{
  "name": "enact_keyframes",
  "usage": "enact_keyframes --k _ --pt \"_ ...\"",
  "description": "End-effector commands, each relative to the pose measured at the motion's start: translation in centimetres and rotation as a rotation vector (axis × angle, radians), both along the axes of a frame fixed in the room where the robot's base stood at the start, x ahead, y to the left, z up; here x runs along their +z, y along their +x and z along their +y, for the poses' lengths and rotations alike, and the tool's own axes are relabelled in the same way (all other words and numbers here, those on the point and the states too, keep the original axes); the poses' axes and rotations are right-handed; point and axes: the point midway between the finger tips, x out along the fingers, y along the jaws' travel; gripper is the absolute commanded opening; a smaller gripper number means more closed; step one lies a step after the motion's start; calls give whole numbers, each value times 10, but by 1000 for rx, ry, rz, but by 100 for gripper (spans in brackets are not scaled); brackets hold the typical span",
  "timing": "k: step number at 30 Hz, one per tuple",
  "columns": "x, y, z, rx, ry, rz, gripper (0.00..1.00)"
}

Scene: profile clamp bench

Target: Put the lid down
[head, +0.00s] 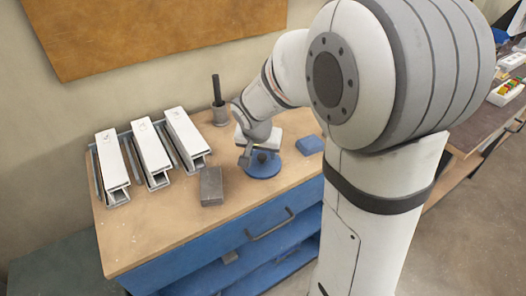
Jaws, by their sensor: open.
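A round blue disc (264,169), which looks like the lid, lies on or just above the wooden bench top; from this angle I cannot tell whether it rests flat on something. My gripper (261,157) is right over the disc, pointing down, with its jaws open. The fingertips are small and partly lost against the disc, so any contact cannot be made out. My wrist and forearm hide part of the area behind it.
Three white profiles (153,152) stand in grey holders at the bench's left. A grey block (211,187) lies left of the disc. A grey cup (220,116) with a dark rod stands behind. A flat blue block (310,145) lies right. The front left bench top is clear.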

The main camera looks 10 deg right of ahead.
Motion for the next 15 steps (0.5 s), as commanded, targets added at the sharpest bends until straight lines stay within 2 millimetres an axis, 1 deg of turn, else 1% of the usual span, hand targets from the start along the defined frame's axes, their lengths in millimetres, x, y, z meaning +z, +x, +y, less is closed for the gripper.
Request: enact_keyframes --k 1,9,12,15 --pt "11 -2 2 2 1 -6 48" --pt "66 -23 12 1 1 -6 48" --pt "81 -29 15 1 2 -5 48" --pt "93 -33 18 1 2 -5 48"
